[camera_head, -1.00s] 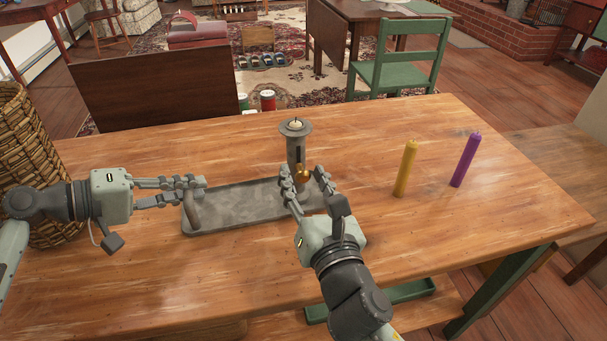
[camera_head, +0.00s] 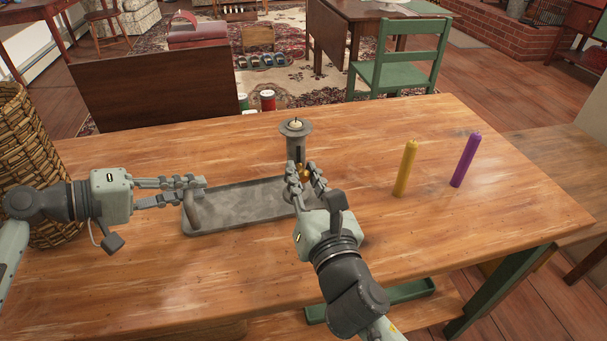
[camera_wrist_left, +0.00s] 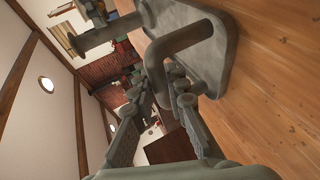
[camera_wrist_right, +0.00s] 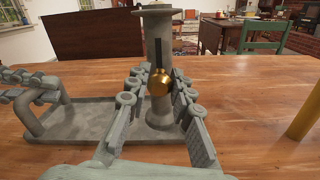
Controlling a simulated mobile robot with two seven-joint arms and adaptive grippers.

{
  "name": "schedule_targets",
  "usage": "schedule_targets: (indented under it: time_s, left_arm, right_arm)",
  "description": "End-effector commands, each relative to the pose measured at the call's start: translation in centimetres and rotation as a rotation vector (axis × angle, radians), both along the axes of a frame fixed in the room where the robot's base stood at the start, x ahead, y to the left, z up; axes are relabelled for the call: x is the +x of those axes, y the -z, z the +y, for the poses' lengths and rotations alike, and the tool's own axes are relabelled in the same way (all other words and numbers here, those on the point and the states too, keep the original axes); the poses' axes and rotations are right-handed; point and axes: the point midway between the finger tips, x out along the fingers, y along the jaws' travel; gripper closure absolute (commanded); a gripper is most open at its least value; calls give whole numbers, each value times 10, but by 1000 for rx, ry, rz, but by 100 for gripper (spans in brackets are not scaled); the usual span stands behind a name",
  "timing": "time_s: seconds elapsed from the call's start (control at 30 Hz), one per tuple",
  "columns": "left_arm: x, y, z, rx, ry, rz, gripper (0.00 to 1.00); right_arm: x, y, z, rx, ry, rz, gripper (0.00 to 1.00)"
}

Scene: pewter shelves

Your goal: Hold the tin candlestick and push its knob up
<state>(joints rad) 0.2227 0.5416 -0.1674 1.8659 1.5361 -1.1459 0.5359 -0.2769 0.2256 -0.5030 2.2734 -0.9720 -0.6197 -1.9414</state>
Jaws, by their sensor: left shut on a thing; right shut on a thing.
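The tin candlestick has a long grey tray (camera_head: 245,203) on the table, a loop handle (camera_head: 194,214) at its left end and an upright column (camera_head: 296,148) at its right end. A short pale candle (camera_head: 295,123) sits in the column's top. A brass knob (camera_wrist_right: 160,82) sticks out of the column, at the lower part of a dark vertical slot. My left gripper (camera_head: 195,183) is shut on the handle, which also shows in the left wrist view (camera_wrist_left: 180,40). My right gripper (camera_head: 304,170) is shut on the knob, its fingers on both sides, hiding part of it.
A yellow candle (camera_head: 406,168) and a purple candle (camera_head: 465,160) stand upright on the table (camera_head: 400,240) to the right. A wicker basket (camera_head: 25,150) is at the far left. Small red and green cans (camera_head: 268,100) show beyond the back edge.

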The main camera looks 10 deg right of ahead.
Motion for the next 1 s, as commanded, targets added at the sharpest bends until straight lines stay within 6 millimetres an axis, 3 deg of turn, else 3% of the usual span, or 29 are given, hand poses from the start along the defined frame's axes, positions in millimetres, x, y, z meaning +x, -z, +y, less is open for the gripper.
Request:
schedule_targets:
  time_s: [0.07, 0.3, 0.6, 0.63, 0.8, 1.0]
  left_arm:
    - [0, 0, 0, 0, -1, 0, 100]
    - [0, 0, 1, 1, -2, 0, 100]
    - [1, 1, 1, 2, -2, 1, 100]
    - [1, 0, 1, 2, -2, 1, 100]
    - [0, 0, 1, 2, -2, 1, 100]
    - [0, 0, 1, 1, -1, 1, 100]
  right_arm:
    - [0, -1, 0, 0, 0, -1, 100]
    - [0, -34, -1, 1, 2, -7, 100]
    - [0, -35, -1, -1, 1, -2, 100]
    - [0, -35, -1, -1, 2, -3, 76]
    - [0, -35, -1, -1, 1, -2, 56]
    - [0, -34, 0, 0, 0, -1, 56]
